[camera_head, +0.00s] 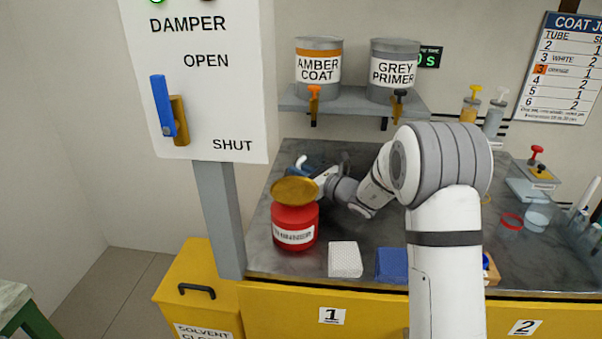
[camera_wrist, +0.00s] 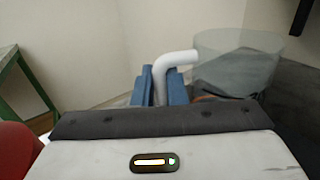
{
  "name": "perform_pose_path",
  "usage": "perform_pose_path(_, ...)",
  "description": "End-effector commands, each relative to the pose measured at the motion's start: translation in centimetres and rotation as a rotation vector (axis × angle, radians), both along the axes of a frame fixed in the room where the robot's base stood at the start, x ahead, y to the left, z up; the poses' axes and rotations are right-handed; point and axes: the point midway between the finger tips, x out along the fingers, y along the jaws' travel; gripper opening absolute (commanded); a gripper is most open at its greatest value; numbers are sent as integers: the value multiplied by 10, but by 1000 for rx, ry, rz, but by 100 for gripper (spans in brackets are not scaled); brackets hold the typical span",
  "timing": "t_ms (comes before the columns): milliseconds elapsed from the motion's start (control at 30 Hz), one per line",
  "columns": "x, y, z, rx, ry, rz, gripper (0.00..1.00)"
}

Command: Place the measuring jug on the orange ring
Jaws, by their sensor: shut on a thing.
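In the wrist view, my gripper (camera_wrist: 162,88) has its two blue fingers shut on the white bent handle of the clear measuring jug (camera_wrist: 236,68). The jug's see-through body is to the right of the fingers and appears upright. In the head view, my gripper (camera_head: 303,169) is at the back left of the bench, behind the red thinner can; the jug is hard to make out there. A brownish-orange patch shows low behind the fingers in the wrist view; I cannot tell what it is. A red ring (camera_head: 512,221) lies on the right of the bench; I cannot identify the orange ring with certainty.
The red thinner can (camera_head: 294,234) with a brass lid stands in front of my gripper. A white block (camera_head: 345,260) and a blue block (camera_head: 391,265) lie at the bench's front edge. A translucent cup (camera_head: 537,216) stands right. A shelf (camera_head: 352,102) holds two paint cans.

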Motion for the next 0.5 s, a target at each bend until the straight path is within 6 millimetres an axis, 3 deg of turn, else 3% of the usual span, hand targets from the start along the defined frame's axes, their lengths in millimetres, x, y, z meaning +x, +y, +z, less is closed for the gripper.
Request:
perform_pose_path(333, 0, 1, -5, 0, -3, 1, 0)
perform_pose_path(367, 0, 1, -4, 1, -2, 1, 13)
perform_pose_path(500, 0, 1, -3, 0, -1, 1, 25)
